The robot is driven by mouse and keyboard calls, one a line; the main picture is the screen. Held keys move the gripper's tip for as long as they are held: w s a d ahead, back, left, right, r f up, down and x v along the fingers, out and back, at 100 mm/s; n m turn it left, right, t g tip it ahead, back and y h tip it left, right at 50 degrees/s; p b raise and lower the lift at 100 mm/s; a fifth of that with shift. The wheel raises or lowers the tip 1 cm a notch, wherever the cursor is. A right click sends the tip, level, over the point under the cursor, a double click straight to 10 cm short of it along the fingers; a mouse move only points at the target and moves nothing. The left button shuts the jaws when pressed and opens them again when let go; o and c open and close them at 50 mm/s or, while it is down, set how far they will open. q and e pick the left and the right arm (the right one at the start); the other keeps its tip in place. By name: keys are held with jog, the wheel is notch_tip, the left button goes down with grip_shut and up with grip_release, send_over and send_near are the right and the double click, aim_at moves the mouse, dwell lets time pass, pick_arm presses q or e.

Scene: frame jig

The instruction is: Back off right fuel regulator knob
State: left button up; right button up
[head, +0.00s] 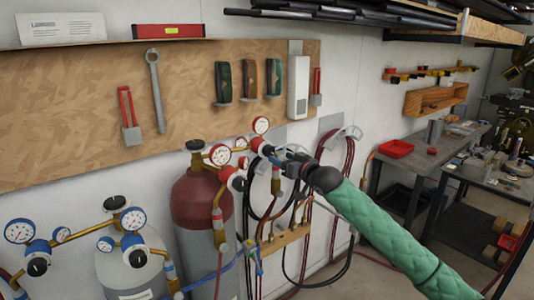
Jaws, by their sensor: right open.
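A maroon fuel cylinder (195,205) stands left of centre, with red regulators on its brass fittings. The right regulator (257,145) has a red body, with a white-faced gauge (261,125) above it. My left gripper is not in view.
A grey cylinder (131,269) with blue regulators stands at the lower left. Hoses hang on the wall behind my gripper, above a wooden block (284,243) with brass fittings. A tool board (70,115) is behind. Cluttered workbenches (408,160) stand at the right.

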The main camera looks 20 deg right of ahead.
aim_at(271, 152)
jog(key=shift+m, duration=0.3)
jog(key=p+x, duration=0.3)
jog(key=x, duration=0.3)
jog(key=shift+w+a+r, duration=0.1)
jog(key=shift+r, duration=0.1)
jog(key=shift+w+a, duration=0.15)
jog(key=shift+w, duration=0.35)
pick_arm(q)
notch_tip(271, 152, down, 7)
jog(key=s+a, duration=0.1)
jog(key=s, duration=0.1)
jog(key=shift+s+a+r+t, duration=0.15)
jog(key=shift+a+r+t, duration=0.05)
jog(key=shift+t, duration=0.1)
pick_arm(e)
jog(key=shift+w+f, duration=0.15)
jog(key=shift+w, duration=0.15)
jog(key=shift+a, duration=0.1)
jog(key=c, duration=1)
